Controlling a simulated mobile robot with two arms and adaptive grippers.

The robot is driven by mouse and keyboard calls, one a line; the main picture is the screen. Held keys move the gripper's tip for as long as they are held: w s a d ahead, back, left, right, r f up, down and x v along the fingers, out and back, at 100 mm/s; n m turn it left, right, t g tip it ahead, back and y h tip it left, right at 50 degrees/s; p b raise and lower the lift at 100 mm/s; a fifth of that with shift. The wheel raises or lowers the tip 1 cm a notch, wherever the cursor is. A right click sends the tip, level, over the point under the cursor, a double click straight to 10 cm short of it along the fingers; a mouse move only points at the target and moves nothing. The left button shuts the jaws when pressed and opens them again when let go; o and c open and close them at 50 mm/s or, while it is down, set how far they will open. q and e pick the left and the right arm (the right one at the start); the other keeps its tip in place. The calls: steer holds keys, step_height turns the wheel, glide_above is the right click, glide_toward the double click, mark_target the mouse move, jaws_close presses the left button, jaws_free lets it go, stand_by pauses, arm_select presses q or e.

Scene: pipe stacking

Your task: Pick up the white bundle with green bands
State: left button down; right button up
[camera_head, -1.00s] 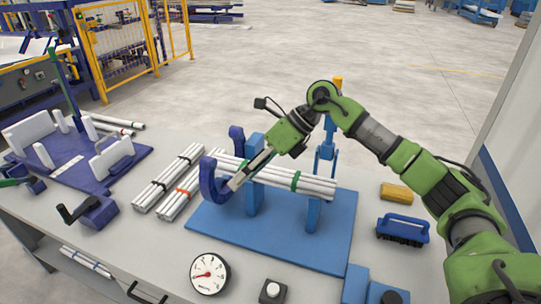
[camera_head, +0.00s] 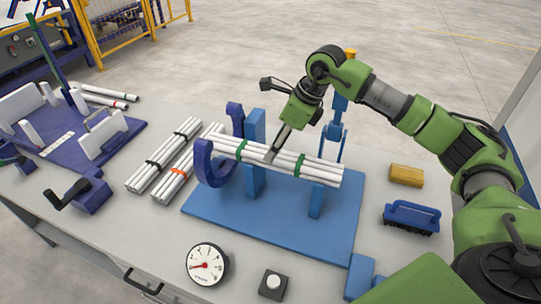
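The white bundle with green bands (camera_head: 316,172) lies level across the uprights of a blue stand (camera_head: 255,175). A purple curved bracket (camera_head: 207,168) is at its left end. My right gripper (camera_head: 271,156) points down at the bundle's middle, between the two green bands (camera_head: 299,165). Its tip overlaps the bundle in the picture. I cannot tell whether its fingers are around the pipes or only in front of them.
Bundles with black bands (camera_head: 165,155) and an orange band (camera_head: 178,173) lie left of the stand. A gauge (camera_head: 206,265) and a button box (camera_head: 273,284) are in front. A blue brush (camera_head: 411,217) and a yellow block (camera_head: 406,175) lie to the right.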

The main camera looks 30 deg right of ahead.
steer(key=shift+p+x, duration=0.8)
steer(key=shift+x, duration=0.05)
steer(key=x, duration=0.2)
steer(key=shift+w+a+f+p, duration=0.1)
steer(key=shift+w+f+p, duration=0.15)
steer(key=shift+p, duration=0.1)
steer(key=shift+w+f, duration=0.1)
steer(key=shift+f, duration=0.3)
arm_select(q)
steer(key=shift+s+d+r, duration=0.1)
steer(key=shift+s+r, duration=0.05)
steer(key=shift+r, duration=0.45)
steer(key=shift+s+d+r, duration=0.1)
steer(key=shift+r, duration=0.5)
arm_select(e)
steer(key=shift+r, duration=0.1)
steer(key=c, duration=1.5)
steer(key=shift+o, duration=0.2)
